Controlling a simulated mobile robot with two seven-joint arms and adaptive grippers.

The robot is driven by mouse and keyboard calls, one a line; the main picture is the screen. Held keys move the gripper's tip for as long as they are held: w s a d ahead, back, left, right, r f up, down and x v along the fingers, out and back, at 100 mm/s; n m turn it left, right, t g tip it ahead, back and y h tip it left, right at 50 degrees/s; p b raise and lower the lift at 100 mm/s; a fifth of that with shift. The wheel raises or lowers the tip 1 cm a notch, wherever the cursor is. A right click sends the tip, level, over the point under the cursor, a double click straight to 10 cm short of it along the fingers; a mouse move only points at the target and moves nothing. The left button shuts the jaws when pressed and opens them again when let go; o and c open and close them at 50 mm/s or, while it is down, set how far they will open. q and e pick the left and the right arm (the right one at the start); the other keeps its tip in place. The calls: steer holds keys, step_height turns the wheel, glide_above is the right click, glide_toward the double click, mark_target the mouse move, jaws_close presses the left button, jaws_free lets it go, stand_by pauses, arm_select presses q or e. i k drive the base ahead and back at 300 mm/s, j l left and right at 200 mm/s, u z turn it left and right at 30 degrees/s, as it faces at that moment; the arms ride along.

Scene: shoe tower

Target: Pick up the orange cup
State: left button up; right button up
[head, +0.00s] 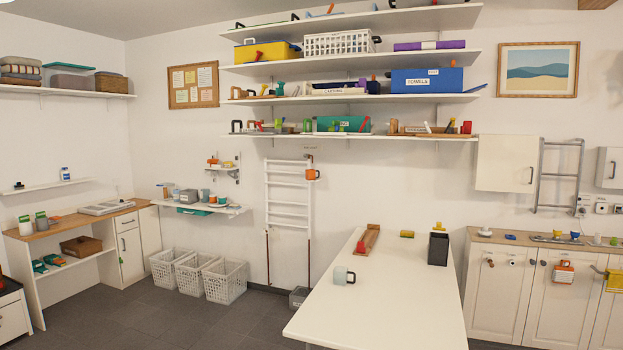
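A small orange cup-like thing (312,174) shows at the upper right of the white wall rack, against the back wall. It looks like a cup with a handle, but it is too small to be sure. Another small orange thing (213,161) sits on a little wall shelf further left; its shape cannot be made out. A pale mug with a dark handle (340,275) stands upright on the white table (390,312). Neither of my grippers is in view.
A dark open box (438,248), a yellow roll (407,234) and a wooden board with a red item (367,240) are at the table's far end. White baskets (224,280) stand on the floor at left.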

mark_target(310, 174)
steer(key=i+u, duration=0.4)
steer(key=i, duration=0.35)
steer(key=i+l+u, duration=0.1)
steer(key=i+u, duration=0.3)
steer(key=i, duration=0.3)
steer(key=i+u, duration=0.4)
steer(key=i, duration=1.6)
steer(key=i+l+z, duration=0.35)
steer(key=i, duration=0.25)
steer(key=i+z, duration=0.4)
steer(key=i, duration=0.15)
steer(key=i+j+z, duration=0.1)
steer(key=i+z, duration=0.25)
steer(key=i, duration=0.25)
